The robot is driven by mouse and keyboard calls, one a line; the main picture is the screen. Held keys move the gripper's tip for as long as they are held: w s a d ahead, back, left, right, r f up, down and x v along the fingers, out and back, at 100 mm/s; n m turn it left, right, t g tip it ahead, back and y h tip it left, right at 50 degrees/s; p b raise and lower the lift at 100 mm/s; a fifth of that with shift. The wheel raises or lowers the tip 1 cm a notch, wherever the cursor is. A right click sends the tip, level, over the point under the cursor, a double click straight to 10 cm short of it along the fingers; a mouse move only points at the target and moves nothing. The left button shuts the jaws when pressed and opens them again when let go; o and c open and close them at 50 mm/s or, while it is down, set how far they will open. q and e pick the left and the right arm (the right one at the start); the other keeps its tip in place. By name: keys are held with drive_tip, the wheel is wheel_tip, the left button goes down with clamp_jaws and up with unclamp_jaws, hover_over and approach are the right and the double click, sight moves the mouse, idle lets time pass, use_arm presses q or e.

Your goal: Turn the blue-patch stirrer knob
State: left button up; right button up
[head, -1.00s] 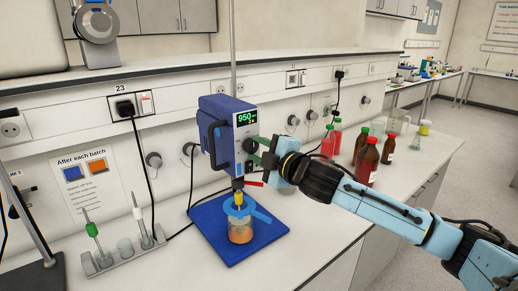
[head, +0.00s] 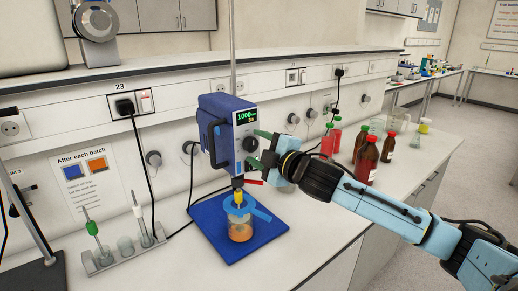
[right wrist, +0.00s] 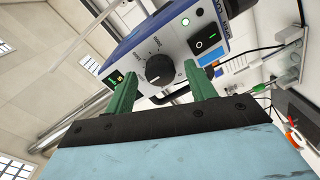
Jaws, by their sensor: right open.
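The blue stirrer (head: 222,122) hangs upright on a rod over a beaker of orange liquid (head: 240,229) on a blue mat (head: 268,243). Its display (head: 246,117) reads 1000. The dark round stirrer knob (head: 249,144) is on its front; in the right wrist view the knob (right wrist: 159,69) shows a pale pointer line. My right gripper (head: 257,149) is at the stirrer's front. Its green fingers are apart, one on each side of the knob, with a visible gap to it in the right wrist view (right wrist: 160,80). My left gripper is out of view.
A wall notice (head: 86,187) shows a blue and an orange patch. A rack (head: 124,257) with electrodes stands left of the mat. Red bottles (head: 328,142) and brown bottles (head: 366,162) stand behind my right arm. The bench front is clear.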

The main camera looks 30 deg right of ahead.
drive_tip(key=s+d+b, duration=0.1)
drive_tip(key=s+b, duration=0.1)
drive_tip(key=s, duration=1.1)
drive_tip(key=shift+s+d+r+b, duration=0.15)
drive_tip(key=shift+r+b, duration=0.1)
drive_tip(key=shift+b, duration=0.05)
idle(0.6)
